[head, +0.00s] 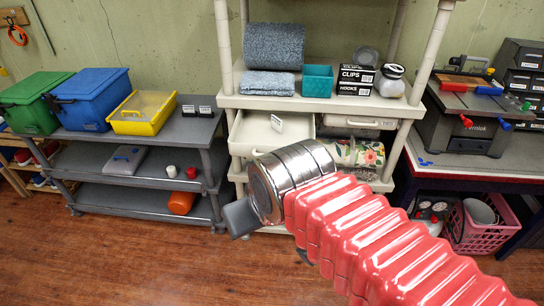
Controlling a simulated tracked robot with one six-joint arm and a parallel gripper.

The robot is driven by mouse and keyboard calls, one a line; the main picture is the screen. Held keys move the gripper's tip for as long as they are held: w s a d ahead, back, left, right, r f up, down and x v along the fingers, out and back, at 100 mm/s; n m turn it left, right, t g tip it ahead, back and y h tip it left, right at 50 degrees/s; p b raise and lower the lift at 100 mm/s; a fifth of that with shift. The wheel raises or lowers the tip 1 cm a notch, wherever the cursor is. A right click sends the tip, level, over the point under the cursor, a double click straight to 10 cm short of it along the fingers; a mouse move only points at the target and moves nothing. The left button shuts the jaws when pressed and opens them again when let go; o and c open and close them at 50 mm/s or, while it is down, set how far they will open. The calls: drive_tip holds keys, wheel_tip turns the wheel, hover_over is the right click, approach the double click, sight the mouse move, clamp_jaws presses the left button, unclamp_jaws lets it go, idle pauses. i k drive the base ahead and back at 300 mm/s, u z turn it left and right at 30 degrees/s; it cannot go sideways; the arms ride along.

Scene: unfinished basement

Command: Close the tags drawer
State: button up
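A cream drawer (247,138) under the top shelf of the cream rack stands pulled out, and its inside shows. A small white card (277,122) shows at its right part; any writing is too small to read. To its right is a second cream drawer (359,122) with a pale label, which looks shut. I cannot read which one is the tags drawer. My gripper (240,217) is in front of and below the open drawer, apart from it as far as I can tell. My silver wrist hides most of the gripper and part of the rack below the drawer.
The cream rack's top shelf (318,103) holds folded cloth, a teal box (318,81), small boxes and a jar. A grey bench (140,140) with bins stands left. A workbench (475,170) with a pink basket (482,222) below stands right. Open wooden floor lies in front.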

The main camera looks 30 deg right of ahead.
sight(274, 130)
drive_tip(key=z, duration=0.65)
drive_tip(key=i, duration=0.85)
drive_tip(key=z, duration=0.25)
drive_tip(key=k, duration=1.1)
